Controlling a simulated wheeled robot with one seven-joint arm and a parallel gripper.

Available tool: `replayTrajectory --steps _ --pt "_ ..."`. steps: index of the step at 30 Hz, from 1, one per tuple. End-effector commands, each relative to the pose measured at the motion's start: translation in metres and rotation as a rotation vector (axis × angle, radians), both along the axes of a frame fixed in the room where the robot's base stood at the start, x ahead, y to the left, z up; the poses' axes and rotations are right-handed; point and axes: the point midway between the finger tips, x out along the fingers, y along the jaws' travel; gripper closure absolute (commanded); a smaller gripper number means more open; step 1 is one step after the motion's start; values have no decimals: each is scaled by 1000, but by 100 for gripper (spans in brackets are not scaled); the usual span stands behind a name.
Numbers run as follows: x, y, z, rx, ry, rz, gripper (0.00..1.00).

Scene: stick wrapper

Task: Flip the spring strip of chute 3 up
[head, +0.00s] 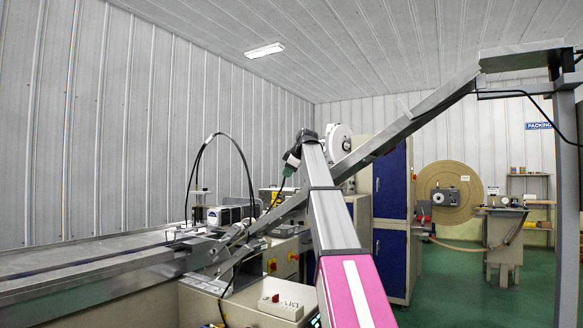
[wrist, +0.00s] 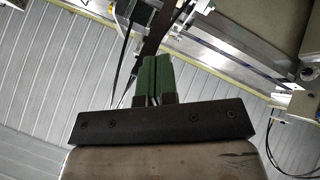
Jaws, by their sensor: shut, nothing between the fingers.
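My gripper (wrist: 156,62) shows in the wrist view with its green fingers together and nothing seen between them. In the head view its green fingers (head: 289,169) are small, at the end of my raised arm, near the inclined metal chute (head: 400,128). In the wrist view a dark narrow strip (wrist: 158,28) lies just beyond the fingertips; I cannot tell whether it is the spring strip of chute 3, or whether the fingers touch it. No chute number is readable. My arm hides part of the incline in the head view.
A long metal conveyor (head: 90,268) runs along the left. A black cable (head: 205,147) arches above the machine. A control box with a red button (head: 281,304) sits low in front. Blue cabinets (head: 390,185) and a large brown reel (head: 440,205) stand behind; green floor is open at right.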

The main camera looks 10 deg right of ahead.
Motion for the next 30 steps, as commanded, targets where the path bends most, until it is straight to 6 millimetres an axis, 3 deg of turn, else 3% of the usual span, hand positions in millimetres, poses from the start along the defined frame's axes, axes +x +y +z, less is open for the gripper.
replayTrajectory --steps 13,21,30 --pt "4 2 -5 0 0 0 100" --pt "22 21 11 1 0 1 100" --pt "22 22 11 1 -1 0 100"
